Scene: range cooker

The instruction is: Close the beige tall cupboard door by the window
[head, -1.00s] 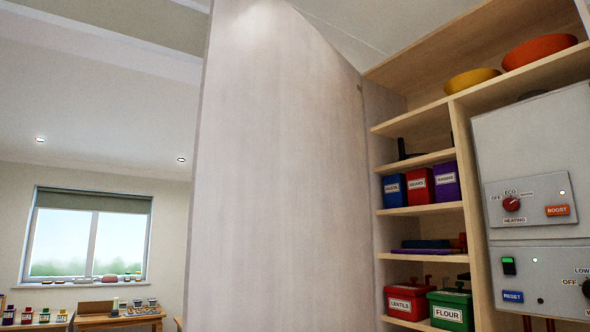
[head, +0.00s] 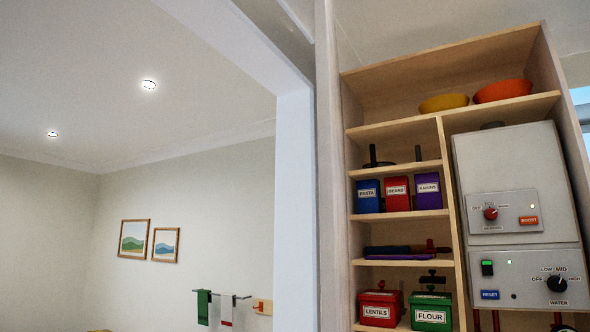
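The tall cupboard (head: 350,100) stands open on the right of the head view, its shelves in plain sight. A narrow pale beige upright strip (head: 328,180) runs along its left side from top to bottom. It looks like the cupboard door seen nearly edge-on, standing open, though I cannot be sure. Its handle does not show. My gripper is not in view.
The cupboard holds yellow (head: 443,103) and orange (head: 502,91) bowls, labelled tins and a grey heating unit (head: 508,165). Left of the strip is a white opening frame (head: 295,200), with pictures (head: 134,239) and a towel rail (head: 222,293) beyond. The floor is not visible.

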